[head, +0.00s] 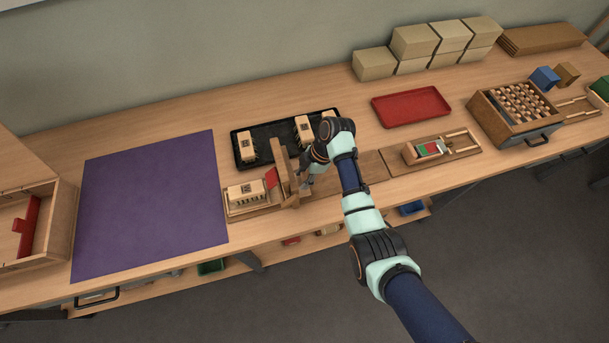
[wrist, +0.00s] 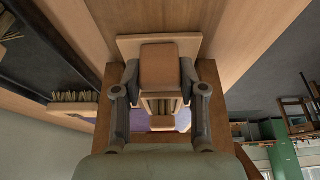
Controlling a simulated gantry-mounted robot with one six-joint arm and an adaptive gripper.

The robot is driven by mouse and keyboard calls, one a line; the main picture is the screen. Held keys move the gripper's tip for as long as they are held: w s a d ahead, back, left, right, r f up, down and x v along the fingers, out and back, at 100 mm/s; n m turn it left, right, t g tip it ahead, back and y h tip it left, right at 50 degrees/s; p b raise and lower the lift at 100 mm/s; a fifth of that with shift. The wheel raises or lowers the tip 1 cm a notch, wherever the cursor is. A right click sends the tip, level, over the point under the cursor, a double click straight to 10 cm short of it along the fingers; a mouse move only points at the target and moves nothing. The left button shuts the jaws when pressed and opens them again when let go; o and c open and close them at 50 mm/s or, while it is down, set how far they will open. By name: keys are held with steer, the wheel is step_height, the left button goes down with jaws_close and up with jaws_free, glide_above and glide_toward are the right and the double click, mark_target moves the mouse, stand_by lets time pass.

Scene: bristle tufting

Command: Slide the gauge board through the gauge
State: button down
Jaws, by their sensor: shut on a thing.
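The gauge (head: 287,172) is a brown upright wooden frame on the bench, in the middle of the head view. My gripper (head: 305,181) is close against its right side. In the wrist view, my gripper (wrist: 160,88) is shut on a brown block in front of a pale wooden plate. I take the block to be the handle of the gauge board (wrist: 172,66); the fingers lie on both sides of it. The gauge and arm hide how far the board is inside.
A black tray (head: 268,159) with brush blocks is just behind the gauge. A purple mat (head: 150,205) covers clear bench to the left. A red tray (head: 411,106) and a wooden fixture (head: 461,146) are to the right. The bench's front edge is close.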

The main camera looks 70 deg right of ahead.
steer(key=c, duration=0.6)
jaws_free()
steer(key=shift+c, duration=0.2)
steer(key=v, duration=0.7)
steer(key=shift+d+r, duration=0.2)
steer(key=shift+r, duration=0.05)
